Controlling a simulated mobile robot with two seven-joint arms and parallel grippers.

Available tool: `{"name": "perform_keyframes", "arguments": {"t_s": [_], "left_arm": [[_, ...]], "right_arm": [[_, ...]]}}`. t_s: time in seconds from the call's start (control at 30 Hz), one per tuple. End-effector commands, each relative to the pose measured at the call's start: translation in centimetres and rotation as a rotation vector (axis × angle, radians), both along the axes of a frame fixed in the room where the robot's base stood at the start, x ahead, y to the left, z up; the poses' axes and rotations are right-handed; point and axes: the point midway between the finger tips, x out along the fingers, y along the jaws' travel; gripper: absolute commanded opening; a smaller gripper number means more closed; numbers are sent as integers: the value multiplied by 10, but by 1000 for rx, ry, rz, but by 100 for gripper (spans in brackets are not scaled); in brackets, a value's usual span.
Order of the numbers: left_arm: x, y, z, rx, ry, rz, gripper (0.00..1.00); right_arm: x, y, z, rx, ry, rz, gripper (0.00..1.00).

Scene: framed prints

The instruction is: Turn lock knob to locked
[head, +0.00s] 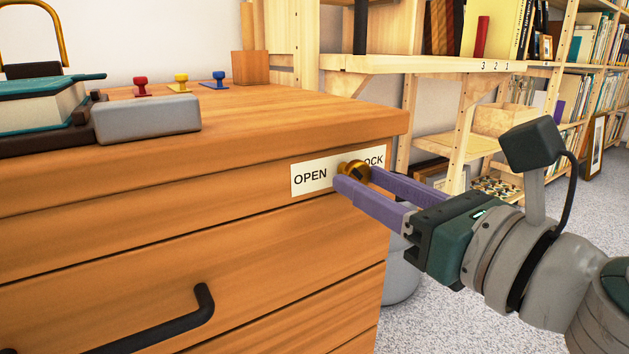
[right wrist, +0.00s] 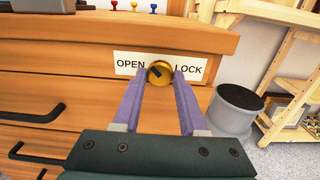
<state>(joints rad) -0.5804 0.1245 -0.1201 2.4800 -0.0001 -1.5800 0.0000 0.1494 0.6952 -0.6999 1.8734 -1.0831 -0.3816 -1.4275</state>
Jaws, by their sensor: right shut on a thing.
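The brass lock knob (right wrist: 160,73) sits on the white label plate (head: 310,176) at the top of the wooden cabinet front, between the words OPEN and LOCK. In the right wrist view a dark mark on the knob slants, but I cannot tell which word it indicates. My right gripper (head: 356,180) reaches in from the right, its purple fingers on either side of the knob and shut on it. The fingers also frame the knob in the right wrist view (right wrist: 160,80). In the head view they hide part of the knob and of LOCK. My left gripper is out of view.
The wooden cabinet (head: 180,220) has a black drawer handle (head: 160,325) below. On its top are a grey block (head: 147,119), several coloured stamps and a teal-topped object. A grey bin (right wrist: 237,108) stands right of the cabinet, near wooden shelves (head: 430,65).

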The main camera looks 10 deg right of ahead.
Motion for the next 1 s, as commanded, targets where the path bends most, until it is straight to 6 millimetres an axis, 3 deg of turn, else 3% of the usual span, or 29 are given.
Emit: {"name": "perform_keyframes", "arguments": {"t_s": [0.37,1.0], "left_arm": [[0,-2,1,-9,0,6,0],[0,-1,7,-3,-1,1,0]], "right_arm": [[0,0,0,96,33,0,0],[0,1,2,633,228,-1,0]]}}
